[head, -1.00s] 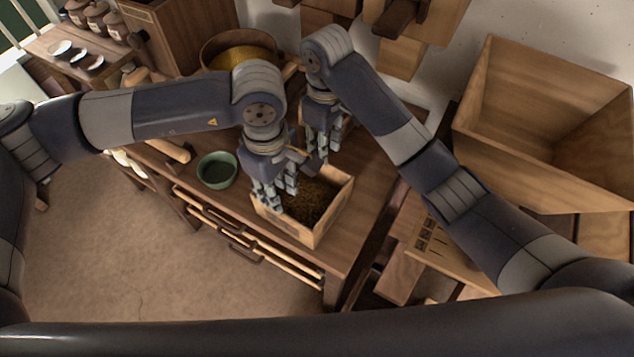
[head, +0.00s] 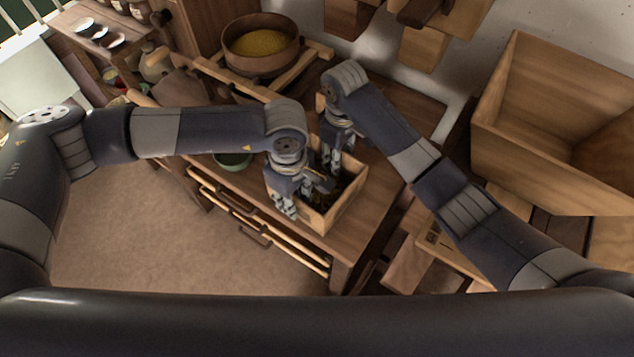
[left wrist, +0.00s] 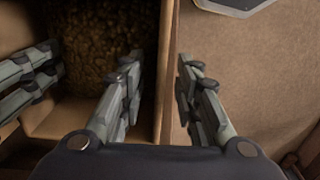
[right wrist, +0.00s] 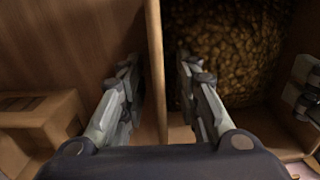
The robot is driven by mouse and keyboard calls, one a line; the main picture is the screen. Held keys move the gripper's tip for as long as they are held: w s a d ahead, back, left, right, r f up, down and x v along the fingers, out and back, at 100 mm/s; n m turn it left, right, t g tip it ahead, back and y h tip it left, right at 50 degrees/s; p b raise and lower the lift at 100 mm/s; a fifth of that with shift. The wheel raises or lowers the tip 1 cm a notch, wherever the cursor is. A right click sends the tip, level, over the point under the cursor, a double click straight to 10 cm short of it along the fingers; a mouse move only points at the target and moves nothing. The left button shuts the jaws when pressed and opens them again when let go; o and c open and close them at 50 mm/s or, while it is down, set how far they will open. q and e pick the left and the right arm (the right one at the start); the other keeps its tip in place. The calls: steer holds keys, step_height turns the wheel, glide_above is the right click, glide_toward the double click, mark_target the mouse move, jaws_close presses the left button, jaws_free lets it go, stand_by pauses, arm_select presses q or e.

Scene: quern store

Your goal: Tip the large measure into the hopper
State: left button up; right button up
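The large measure is an open wooden box (head: 345,212) of brown grain on the bench, partly hidden by my grippers. Its grain shows in the left wrist view (left wrist: 100,55) and right wrist view (right wrist: 230,45). My left gripper (head: 284,206) is at the near left wall, one finger inside and one outside, with gaps to the wall in the left wrist view (left wrist: 160,85). My right gripper (head: 330,165) straddles the far wall likewise, with gaps in the right wrist view (right wrist: 158,85). Both are open. The large open wooden bin at right, seemingly the hopper (head: 500,150), stands apart.
A green bowl (head: 232,161) is partly hidden behind my left arm. A round wooden tub (head: 262,65) of yellow grain stands at the back of the bench. Wooden blocks (head: 425,45) hang on the wall. Open floor (head: 150,230) lies left of the bench.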

arm_select(q)
steer(key=shift+f, duration=0.75)
arm_select(e)
steer(key=shift+f, duration=0.7)
arm_select(q)
steer(key=shift+c, duration=0.6)
arm_select(e)
steer(key=shift+c, duration=0.6)
arm_select(q)
jaws_close()
arm_select(e)
jaws_close()
